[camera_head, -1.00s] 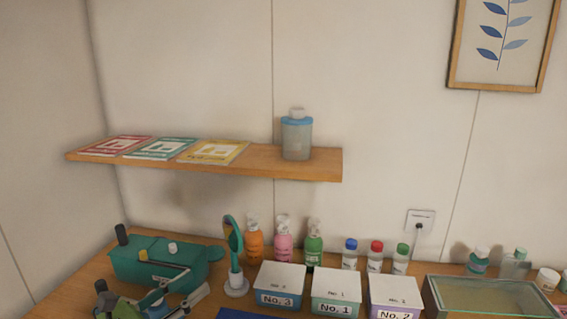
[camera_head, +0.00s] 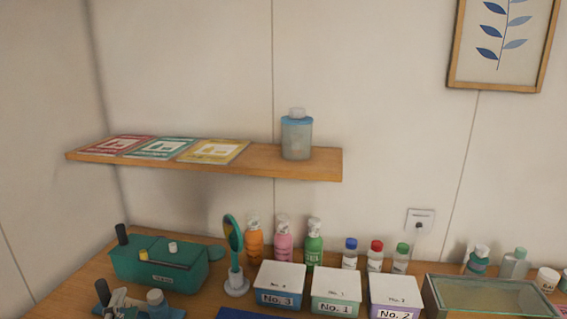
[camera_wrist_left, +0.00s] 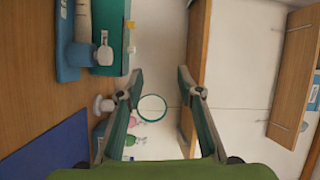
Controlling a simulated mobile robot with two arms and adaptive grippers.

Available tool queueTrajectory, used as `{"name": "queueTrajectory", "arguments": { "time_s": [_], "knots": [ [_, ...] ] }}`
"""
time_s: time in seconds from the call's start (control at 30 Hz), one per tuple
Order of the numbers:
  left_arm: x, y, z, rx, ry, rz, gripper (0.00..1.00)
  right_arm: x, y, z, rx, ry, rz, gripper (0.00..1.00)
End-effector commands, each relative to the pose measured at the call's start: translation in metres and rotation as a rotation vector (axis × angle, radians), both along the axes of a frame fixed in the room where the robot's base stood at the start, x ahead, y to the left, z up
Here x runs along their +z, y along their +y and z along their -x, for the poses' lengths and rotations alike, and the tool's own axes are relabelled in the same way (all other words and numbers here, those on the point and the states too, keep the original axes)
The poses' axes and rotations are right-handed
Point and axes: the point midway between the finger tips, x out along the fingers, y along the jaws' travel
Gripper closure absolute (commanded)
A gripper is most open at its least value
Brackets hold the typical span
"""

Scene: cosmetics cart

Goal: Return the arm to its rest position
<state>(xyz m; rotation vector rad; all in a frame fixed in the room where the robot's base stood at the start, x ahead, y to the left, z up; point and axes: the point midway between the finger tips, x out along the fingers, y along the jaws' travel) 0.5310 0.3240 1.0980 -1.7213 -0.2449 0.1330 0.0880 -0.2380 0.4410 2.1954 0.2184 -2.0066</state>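My left gripper (camera_wrist_left: 159,73) shows in the left wrist view with its two fingers spread apart. Nothing is held between them. It cannot be made out in the head view. Beyond and between the fingers stands the round hand mirror (camera_wrist_left: 152,108), which also shows in the head view (camera_head: 234,235) on its white stand. The green box (camera_wrist_left: 110,35) lies past the left finger in the wrist view. It also shows at the left of the table in the head view (camera_head: 150,268). My right gripper is in neither view.
A wooden shelf (camera_head: 322,169) with booklets and a blue-topped container (camera_head: 297,138) hangs above the table. A blue tray (camera_wrist_left: 66,62) holds small items. Lidded boxes (camera_head: 279,277), bottles (camera_head: 314,243) and a glass-topped case (camera_head: 490,296) crowd the table. The space above the table is clear.

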Motion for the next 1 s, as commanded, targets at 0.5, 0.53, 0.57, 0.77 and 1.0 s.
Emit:
{"name": "queueTrajectory", "arguments": {
  "time_s": [0.5,0.53,0.57,0.77,1.0],
  "knots": [
    [-0.211,-0.074,0.181,0.432,0.752,1.049,0.66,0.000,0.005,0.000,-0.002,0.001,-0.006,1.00],
    [-0.215,-0.081,0.191,0.448,0.785,1.076,0.66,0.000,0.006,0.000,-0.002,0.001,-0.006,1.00],
    [-0.219,-0.087,0.200,0.464,0.815,1.099,0.66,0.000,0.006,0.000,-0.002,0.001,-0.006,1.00],
    [-0.240,-0.122,0.253,0.557,1.005,1.216,0.66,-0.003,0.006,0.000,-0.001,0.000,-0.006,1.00],
    [-0.323,-0.122,0.239,0.571,1.022,1.200,0.66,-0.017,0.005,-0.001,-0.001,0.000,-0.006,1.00]
  ]
}}
